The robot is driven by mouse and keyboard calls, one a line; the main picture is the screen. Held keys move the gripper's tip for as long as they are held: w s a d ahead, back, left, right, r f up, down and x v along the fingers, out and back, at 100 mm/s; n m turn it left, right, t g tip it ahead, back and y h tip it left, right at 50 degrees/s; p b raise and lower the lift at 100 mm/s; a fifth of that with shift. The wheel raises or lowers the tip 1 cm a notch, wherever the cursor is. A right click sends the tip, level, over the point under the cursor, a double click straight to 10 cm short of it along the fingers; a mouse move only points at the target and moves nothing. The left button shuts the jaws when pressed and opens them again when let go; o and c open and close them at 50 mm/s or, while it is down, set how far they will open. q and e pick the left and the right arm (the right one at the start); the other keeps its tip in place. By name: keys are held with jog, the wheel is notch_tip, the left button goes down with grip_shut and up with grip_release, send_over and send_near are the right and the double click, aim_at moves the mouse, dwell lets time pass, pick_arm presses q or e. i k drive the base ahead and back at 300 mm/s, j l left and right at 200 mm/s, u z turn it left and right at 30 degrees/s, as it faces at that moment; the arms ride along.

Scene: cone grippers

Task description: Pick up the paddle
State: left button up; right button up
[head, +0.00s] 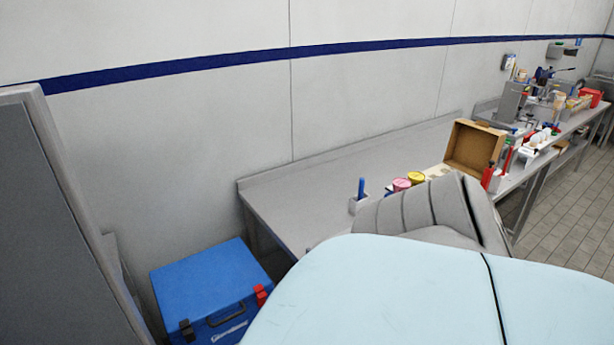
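I cannot make out a paddle for certain in the head view. A blue upright thing (361,187) stands in a small pale holder (357,206) on the steel table (310,192); I cannot tell what it is. Neither of my grippers is in view. A large pale-blue and grey arm part of mine fills the lower right and hides the front of the table.
A pink-topped tub (401,184) and a yellow-topped tub (416,178) stand by an open cardboard box (474,147). A blue case (211,289) sits low at the left. A cluttered bench runs back right. The table's left part is bare.

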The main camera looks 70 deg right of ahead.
aim_at(362, 180)
jog(key=z, duration=2.65)
jog(key=u, duration=2.45)
jog(key=z, duration=2.25)
jog(key=i+l, duration=0.1)
jog(key=i+z, duration=0.05)
